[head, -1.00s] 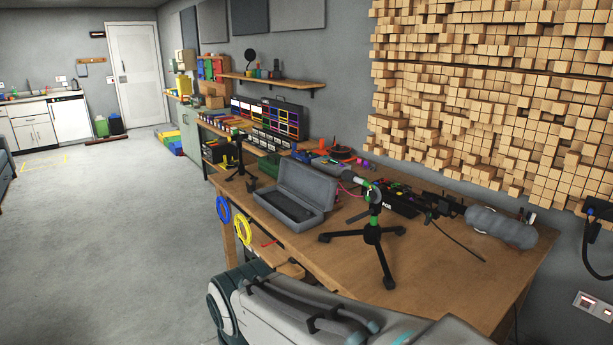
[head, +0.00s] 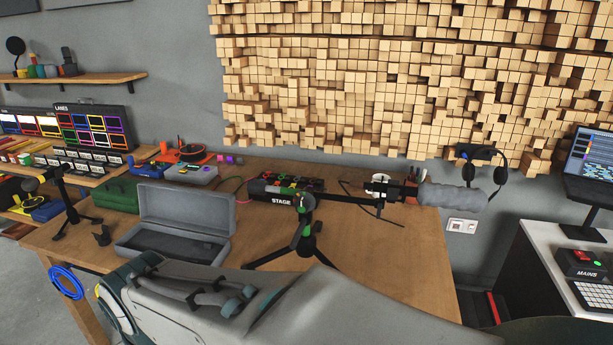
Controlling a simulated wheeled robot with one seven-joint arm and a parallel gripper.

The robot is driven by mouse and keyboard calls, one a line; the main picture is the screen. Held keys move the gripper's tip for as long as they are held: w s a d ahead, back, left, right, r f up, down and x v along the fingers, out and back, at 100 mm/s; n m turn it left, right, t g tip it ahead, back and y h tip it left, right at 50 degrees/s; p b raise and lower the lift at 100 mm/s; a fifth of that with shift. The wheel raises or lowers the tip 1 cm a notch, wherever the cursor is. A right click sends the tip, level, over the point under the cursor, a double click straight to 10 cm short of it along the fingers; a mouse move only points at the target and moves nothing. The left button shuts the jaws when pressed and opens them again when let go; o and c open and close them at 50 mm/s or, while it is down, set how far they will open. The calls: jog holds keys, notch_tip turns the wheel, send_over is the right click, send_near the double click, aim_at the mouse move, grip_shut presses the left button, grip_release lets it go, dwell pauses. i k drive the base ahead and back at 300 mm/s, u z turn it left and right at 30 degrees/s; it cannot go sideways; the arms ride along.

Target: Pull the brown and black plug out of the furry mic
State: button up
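The brown and black plug is too small to make out for certain among these dark parts. My gripper is not in view; only grey links of my own arm show along the bottom.
A small tripod mic stand (head: 303,240) stands in front of the black STAGE box (head: 286,190). An open grey case (head: 172,242) lies to its left. The table's right front (head: 405,275) is bare wood. Headphones (head: 482,168) hang on the wall behind the furry mic.

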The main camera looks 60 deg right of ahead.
aim_at(366, 185)
jog(key=z, duration=0.95)
jog(key=i, duration=0.85)
jog(key=z, duration=0.85)
